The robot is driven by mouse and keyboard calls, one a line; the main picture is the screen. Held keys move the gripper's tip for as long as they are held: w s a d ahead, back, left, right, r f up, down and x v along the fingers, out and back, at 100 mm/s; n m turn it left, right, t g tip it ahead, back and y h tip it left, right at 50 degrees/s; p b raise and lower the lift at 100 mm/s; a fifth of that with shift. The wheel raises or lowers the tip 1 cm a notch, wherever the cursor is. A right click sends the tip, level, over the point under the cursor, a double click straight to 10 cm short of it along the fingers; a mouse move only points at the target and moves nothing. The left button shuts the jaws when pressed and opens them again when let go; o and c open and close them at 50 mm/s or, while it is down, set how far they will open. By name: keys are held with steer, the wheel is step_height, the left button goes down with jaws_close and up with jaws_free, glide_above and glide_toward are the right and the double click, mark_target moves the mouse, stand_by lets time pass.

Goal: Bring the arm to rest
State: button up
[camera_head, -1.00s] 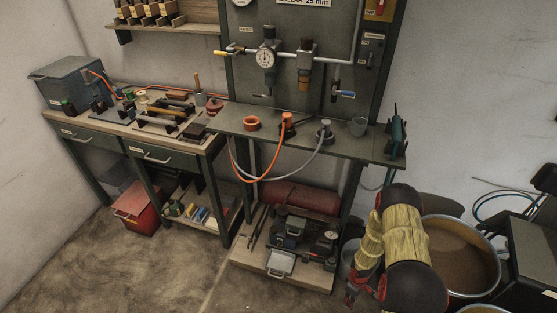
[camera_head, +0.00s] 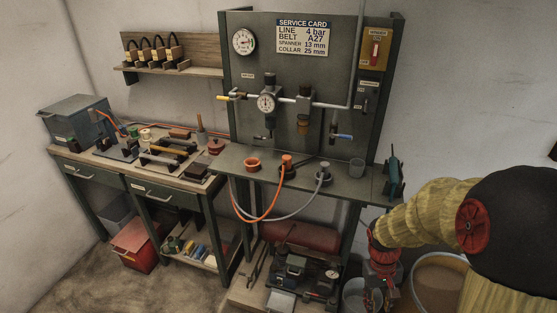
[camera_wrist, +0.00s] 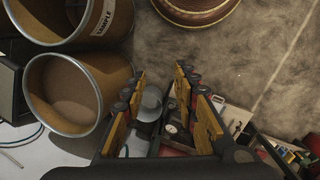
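My arm (camera_head: 437,207) has yellow, worn links with black and red joints. It reaches in from the right side of the head view and bends down by the bench's right end. My gripper (camera_wrist: 160,72) is low down and points toward the floor. In the wrist view its two fingers stand well apart, with nothing held between them. A grey bucket (camera_wrist: 151,101) shows beyond the gap. In the head view the fingertips are small and hard to make out at the lower edge.
A panel bench (camera_head: 225,158) with gauge, valves and hoses stands in the middle. A workbench (camera_head: 190,185) with tools is at the left. Brown-filled drums (camera_wrist: 75,95) stand close to my gripper. A compressor (camera_head: 325,275) sits low under the panel. Floor is open at the front left.

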steer(key=s+a+r+t+p, duration=0.2)
steer(key=s+a+r+t, duration=0.1)
steer(key=r, duration=1.1)
steer(key=s+a+r+t+y+p, duration=0.1)
steer(key=s+a+r+t, duration=0.3)
steer(key=r, duration=1.1)
steer(key=s+a, duration=0.2)
steer(key=s, duration=0.2)
steer(key=shift+a+r+m+p, duration=0.15)
steer(key=shift+r+m+p, duration=0.15)
steer(key=shift+p, duration=0.1)
steer(key=shift+s, duration=0.1)
